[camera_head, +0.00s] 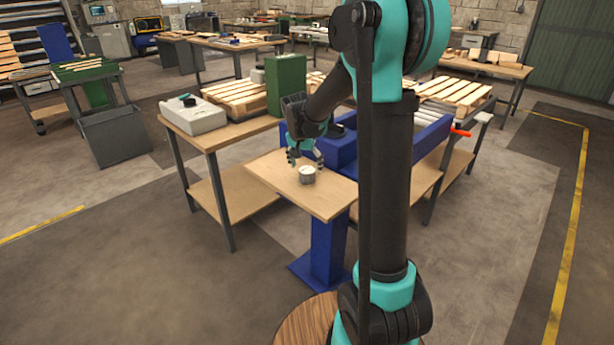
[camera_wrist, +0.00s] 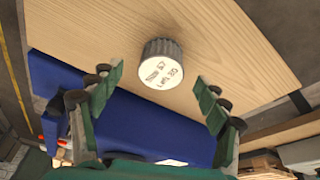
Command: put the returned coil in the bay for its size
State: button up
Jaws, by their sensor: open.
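The coil (camera_head: 307,175) is a short grey cylinder with a white top, standing upright on a small wooden tabletop (camera_head: 262,172). In the wrist view the coil (camera_wrist: 160,64) has a ribbed dark side and a printed label; the word "Lot" shows, but the digits are not sure. My gripper (camera_head: 306,157) is open and empty, close above the coil on its far side. In the wrist view its two green-padded fingers (camera_wrist: 160,92) are spread wide, with the coil beyond and between them, not touched. I cannot pick out any sizing bays.
The small top stands on a blue pedestal (camera_head: 328,245). Behind it is a workbench (camera_head: 205,137) with a grey box (camera_head: 194,115), a green box (camera_head: 286,86) and wooden pallets (camera_head: 236,97). Blue rails (camera_head: 432,136) lie at right. Floor around the pedestal is mostly clear.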

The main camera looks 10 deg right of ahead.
aim_at(307, 170)
jog(key=shift+x, duration=1.9)
jog(key=shift+w, duration=0.1)
jog(key=shift+c, duration=0.3)
jog(key=c, duration=1.6)
jog(key=shift+c, duration=0.2)
jog(key=shift+r, duration=0.15)
